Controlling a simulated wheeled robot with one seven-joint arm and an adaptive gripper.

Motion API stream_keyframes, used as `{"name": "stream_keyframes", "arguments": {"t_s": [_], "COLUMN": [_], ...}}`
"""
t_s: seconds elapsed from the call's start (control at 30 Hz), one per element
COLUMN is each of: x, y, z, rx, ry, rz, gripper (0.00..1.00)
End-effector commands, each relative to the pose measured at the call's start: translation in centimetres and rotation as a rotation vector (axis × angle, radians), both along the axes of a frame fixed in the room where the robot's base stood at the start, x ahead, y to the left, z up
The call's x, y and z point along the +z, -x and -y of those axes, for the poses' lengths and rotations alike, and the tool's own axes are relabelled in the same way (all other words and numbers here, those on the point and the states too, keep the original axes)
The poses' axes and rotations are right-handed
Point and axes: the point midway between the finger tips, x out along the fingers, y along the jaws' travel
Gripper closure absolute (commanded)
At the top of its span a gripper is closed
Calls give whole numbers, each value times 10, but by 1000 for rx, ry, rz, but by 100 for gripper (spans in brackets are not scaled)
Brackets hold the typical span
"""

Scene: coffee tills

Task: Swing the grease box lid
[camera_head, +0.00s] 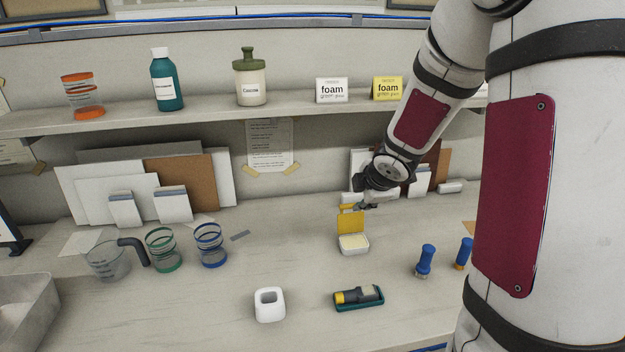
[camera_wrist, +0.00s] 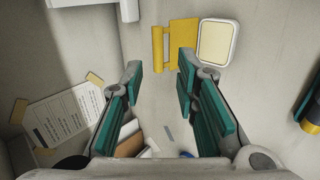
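The grease box (camera_head: 353,244) is a small white box with a pale yellow filling on the counter. Its yellow lid (camera_head: 350,223) stands up, open, at the box's back edge. In the wrist view the box (camera_wrist: 217,42) is at the top, with the lid (camera_wrist: 184,45) to its left and a yellow lip (camera_wrist: 157,48) at the lid's outer edge. My gripper (camera_head: 362,206) is just behind and above the lid. In the wrist view my gripper (camera_wrist: 160,68) is open and empty. The lip appears ahead between its fingertips; I cannot tell whether they touch the lid.
A black-and-yellow tool in a green tray (camera_head: 359,298) and a white holder (camera_head: 269,304) stand in front. Blue-handled tampers (camera_head: 425,261) are to the right. Boards (camera_head: 430,165) lean against the wall behind my gripper, under the shelf (camera_head: 210,118).

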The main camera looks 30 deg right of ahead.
Motion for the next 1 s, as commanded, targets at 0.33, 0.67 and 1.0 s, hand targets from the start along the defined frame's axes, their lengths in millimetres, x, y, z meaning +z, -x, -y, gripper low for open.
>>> {"name": "stream_keyframes", "arguments": {"t_s": [0.33, 0.67, 1.0], "x": [-25, -60, -66], "y": [-17, -44, -51], "z": [5, 13, 15], "rx": [27, 26, 27], "ry": [3, 3, 2], "rz": [-2, -3, -2], "gripper": [72, 72, 100]}}
